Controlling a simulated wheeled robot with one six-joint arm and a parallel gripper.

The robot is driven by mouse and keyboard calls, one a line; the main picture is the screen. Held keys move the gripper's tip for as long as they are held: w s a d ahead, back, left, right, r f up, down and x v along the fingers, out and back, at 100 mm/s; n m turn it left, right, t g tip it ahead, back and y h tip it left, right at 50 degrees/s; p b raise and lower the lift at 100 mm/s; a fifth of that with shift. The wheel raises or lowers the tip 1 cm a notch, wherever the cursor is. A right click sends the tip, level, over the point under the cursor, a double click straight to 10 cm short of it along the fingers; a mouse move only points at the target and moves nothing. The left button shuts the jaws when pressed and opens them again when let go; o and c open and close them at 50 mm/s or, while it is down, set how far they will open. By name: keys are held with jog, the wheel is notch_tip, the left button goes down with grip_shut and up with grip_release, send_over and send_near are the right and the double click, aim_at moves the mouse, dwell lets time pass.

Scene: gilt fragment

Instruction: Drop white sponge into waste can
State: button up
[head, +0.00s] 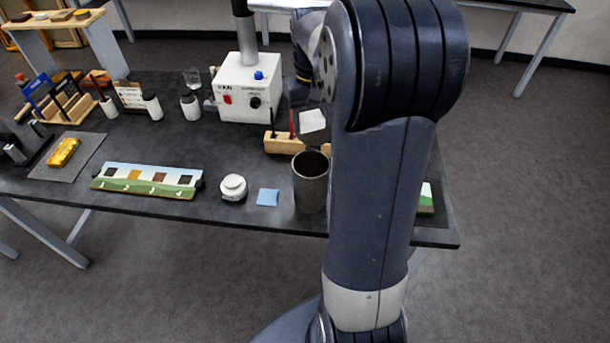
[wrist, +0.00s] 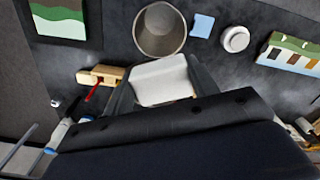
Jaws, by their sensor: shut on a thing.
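The white sponge (wrist: 162,82) is held between the two fingers of my gripper (wrist: 160,85), which is shut on it. In the head view the sponge (head: 312,122) shows as a pale block above the table, and my arm covers part of the gripper. The waste can (head: 311,182) is a grey, open-topped cylinder standing near the table's front edge. In the wrist view the can (wrist: 160,30) lies just beyond the sponge, with its mouth visible. In the head view the sponge is above and behind the can's rim, apart from it.
A light blue cloth or pad (head: 268,197) and a round white jar (head: 233,187) stand left of the can. A wooden block holder (head: 283,146) is behind it. A white box with knobs (head: 247,88) stands farther back. A green-and-white piece (head: 426,199) lies right of my arm.

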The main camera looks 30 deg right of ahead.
jog(key=shift+s+f, duration=0.15)
jog(key=shift+f, duration=0.25)
notch_tip(320, 180, down, 5)
jog(key=b, duration=0.4)
jog(key=shift+b, duration=0.4)
jog(key=o, duration=1)
jog(key=shift+o, duration=0.2)
notch_tip(320, 180, up, 11)
jog(key=shift+f, duration=0.1)
